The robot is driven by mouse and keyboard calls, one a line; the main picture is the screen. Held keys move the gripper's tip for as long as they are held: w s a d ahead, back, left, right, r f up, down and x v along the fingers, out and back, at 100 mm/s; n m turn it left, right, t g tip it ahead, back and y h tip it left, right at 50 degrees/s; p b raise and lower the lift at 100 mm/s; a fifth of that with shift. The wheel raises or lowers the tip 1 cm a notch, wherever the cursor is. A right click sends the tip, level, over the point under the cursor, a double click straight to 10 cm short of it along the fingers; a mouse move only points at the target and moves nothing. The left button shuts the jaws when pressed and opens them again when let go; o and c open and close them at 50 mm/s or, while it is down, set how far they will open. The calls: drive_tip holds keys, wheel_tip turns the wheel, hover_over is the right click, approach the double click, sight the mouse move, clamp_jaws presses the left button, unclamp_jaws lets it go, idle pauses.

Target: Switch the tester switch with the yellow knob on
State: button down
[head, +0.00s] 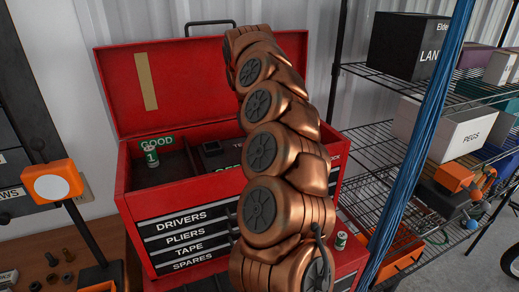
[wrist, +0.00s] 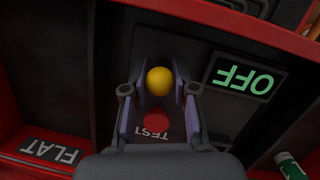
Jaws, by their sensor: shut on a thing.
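The yellow knob (wrist: 159,81) of the tester switch shows in the wrist view, between the two fingers of my gripper (wrist: 159,88). The gripper is shut on it. A red round part (wrist: 156,121) sits beside the word TEST on the dark tester panel (wrist: 209,49). A sign (wrist: 245,77) with green letters on the panel reads OFF, upside down in this view. In the head view the tester (head: 212,148) lies inside the open red toolbox (head: 122,187), largely hidden by my copper-coloured arm, which also hides the knob and the gripper.
A green battery (head: 151,155) stands in the left compartment under the word GOOD. Another small battery (head: 341,241) stands at the right. The raised lid (head: 195,88) is behind my arm. A blue cable (head: 420,150) and wire shelves (head: 385,148) are to the right.

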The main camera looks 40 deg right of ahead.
drive_tip(key=c, duration=0.9)
unclamp_jaws()
drive_tip(key=shift+s+a+f+t+b, duration=0.2)
drive_tip(key=shift+t+b, duration=0.4)
drive_tip(key=shift+b, duration=1.4)
drive_tip(key=shift+s+d+t+b, duration=0.15)
drive_tip(key=shift+t+b, duration=0.25)
drive_tip(key=shift+b, duration=0.75)
drive_tip(key=t+b, duration=0.1)
drive_tip(key=b, duration=0.2)
drive_tip(key=shift+s+h, duration=0.2)
drive_tip(key=shift+h, duration=0.2)
drive_tip(key=t+b, duration=0.1)
drive_tip(key=b, duration=0.1)
drive_tip(key=s+t+b, duration=0.1)
drive_tip(key=b, duration=0.2)
drive_tip(key=t+h+b, duration=0.1)
drive_tip(key=t+b, duration=0.1)
drive_tip(key=b, duration=0.1)
drive_tip(key=shift+s+a+f, duration=0.1)
drive_tip(key=shift+s+a, duration=0.05)
drive_tip(key=shift+a, duration=0.1)
